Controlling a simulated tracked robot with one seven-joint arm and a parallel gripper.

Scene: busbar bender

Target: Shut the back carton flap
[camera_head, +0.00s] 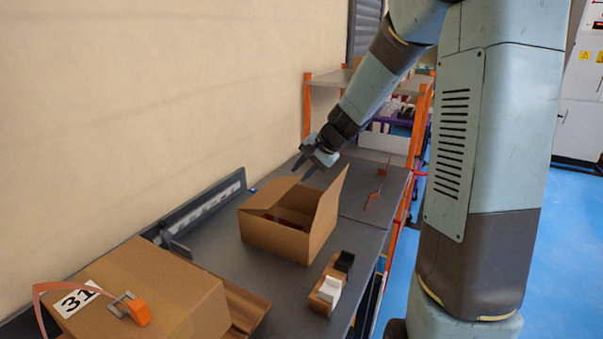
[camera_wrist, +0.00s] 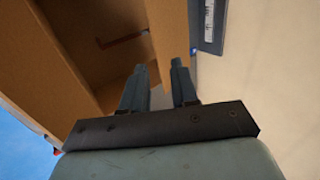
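The open carton (camera_head: 272,236) stands on the grey bench, with dark reddish items partly visible inside. One flap (camera_head: 270,193) on its wall side slants at the upper left of the opening. Another flap (camera_head: 329,207) stands steeply raised on the right side. My gripper (camera_head: 304,170) is above the carton's far end, fingers pointing down, apart and empty. In the wrist view, my gripper's two fingers (camera_wrist: 159,82) show a clear gap. A brown carton panel (camera_wrist: 168,35) lies just beyond the fingertips; whether they touch it I cannot tell. The carton's inside (camera_wrist: 95,50) shows to the left.
A closed carton (camera_head: 150,285) marked 31, with an orange-handled tape tool (camera_head: 137,311), is at the near left. A small holder (camera_head: 327,292) with black and white blocks sits near the bench's right edge. A grey rail (camera_head: 205,207) runs along the wall. Orange-framed shelving (camera_head: 308,105) stands behind.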

